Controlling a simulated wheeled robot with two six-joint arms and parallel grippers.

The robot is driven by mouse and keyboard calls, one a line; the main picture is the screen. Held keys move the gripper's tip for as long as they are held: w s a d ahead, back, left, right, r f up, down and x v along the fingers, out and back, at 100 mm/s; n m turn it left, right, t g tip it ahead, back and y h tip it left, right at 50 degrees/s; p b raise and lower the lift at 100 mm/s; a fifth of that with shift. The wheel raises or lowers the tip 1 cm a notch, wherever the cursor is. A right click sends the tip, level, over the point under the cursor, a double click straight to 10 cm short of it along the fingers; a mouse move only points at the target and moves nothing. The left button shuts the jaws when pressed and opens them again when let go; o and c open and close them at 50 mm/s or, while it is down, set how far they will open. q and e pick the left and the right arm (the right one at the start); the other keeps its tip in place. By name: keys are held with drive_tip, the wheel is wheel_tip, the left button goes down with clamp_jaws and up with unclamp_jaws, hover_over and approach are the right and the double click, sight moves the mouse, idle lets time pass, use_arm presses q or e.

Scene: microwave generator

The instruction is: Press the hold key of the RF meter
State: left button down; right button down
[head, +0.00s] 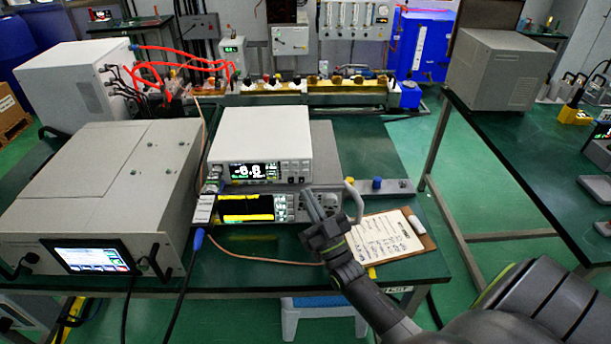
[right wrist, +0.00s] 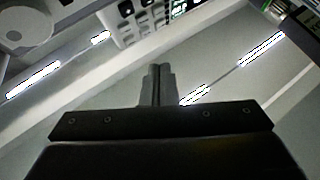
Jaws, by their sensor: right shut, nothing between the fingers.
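A white bench meter (head: 262,148), which looks like the RF meter, has a lit display with large digits (head: 255,171) and small keys (head: 297,168) to the right of it. It sits on a darker instrument with a yellow-and-black screen (head: 246,208) and its own keypad. My right gripper (head: 312,205) is shut and empty, in front of the lower instrument's right side. In the right wrist view its closed fingers (right wrist: 158,84) point toward a pale panel with keys (right wrist: 150,12); I cannot tell contact or key labels. My left gripper is not in view.
A clipboard with a written sheet (head: 384,238) lies right of my right gripper. A large grey cabinet with a touchscreen (head: 93,256) stands at the left. A copper-coloured cable (head: 262,260) runs along the green table's front. A waveguide bench (head: 318,87) lies behind.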

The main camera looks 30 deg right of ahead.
sight(305, 172)
drive_tip(key=shift+w+d+b, duration=0.3)
drive_tip(key=shift+w+d, duration=0.3)
drive_tip(key=shift+w, duration=0.35)
drive_tip(key=shift+w+d+b, duration=0.3)
drive_tip(key=shift+w+d, duration=0.25)
drive_tip(key=shift+w, duration=0.35)
drive_tip(key=shift+w, duration=0.1)
idle(0.6)
drive_tip(key=shift+w+d, duration=0.2)
drive_tip(key=shift+w, duration=0.05)
drive_tip(key=shift+w+d+b, duration=0.2)
drive_tip(key=shift+w+b, duration=0.1)
drive_tip(key=shift+b, duration=0.05)
idle(0.8)
drive_tip(key=shift+s+a+p, duration=0.35)
drive_tip(key=shift+s+a, duration=0.1)
drive_tip(key=shift+s, duration=0.2)
